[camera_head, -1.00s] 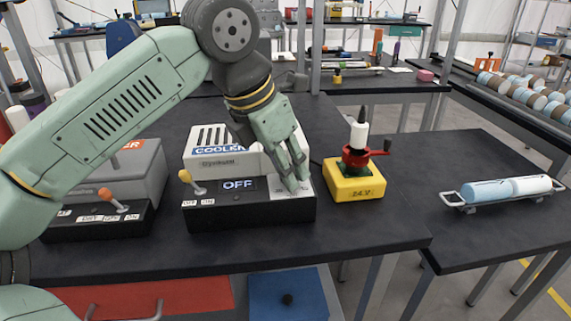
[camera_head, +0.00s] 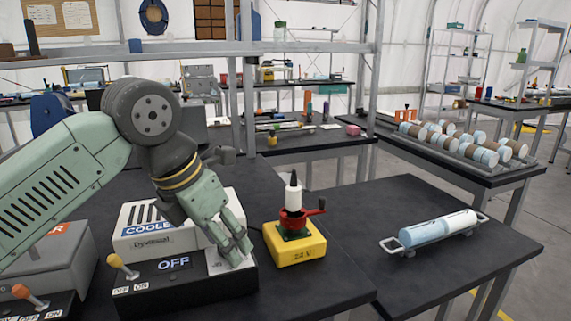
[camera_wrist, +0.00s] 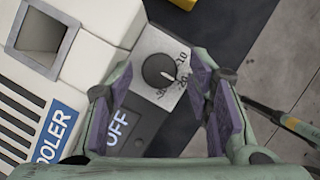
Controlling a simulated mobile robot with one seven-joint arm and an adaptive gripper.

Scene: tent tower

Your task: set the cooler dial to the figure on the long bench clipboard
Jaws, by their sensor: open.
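The cooler (camera_head: 150,238) is a white unit on a black base, with a display reading OFF (camera_head: 174,263). Its yellow-tipped lever (camera_head: 115,262) stands by the OFF and ON labels. In the wrist view the black round dial (camera_wrist: 158,70) sits on a light plate. Its pale pointer mark faces lower right, toward small printed figures I cannot read surely. My gripper (camera_head: 240,254) is over the dial end of the cooler, fingers apart. In the wrist view my gripper (camera_wrist: 163,82) has its fingers on either side below the dial, holding nothing. No clipboard is clearly identifiable.
A yellow box (camera_head: 296,246) with a red-handled fixture and white bottle stands right of the cooler. A rack with a blue-and-white cylinder (camera_head: 438,229) lies on the right table. A grey unit with an orange-tipped lever (camera_head: 30,296) is at left. Benches stand behind.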

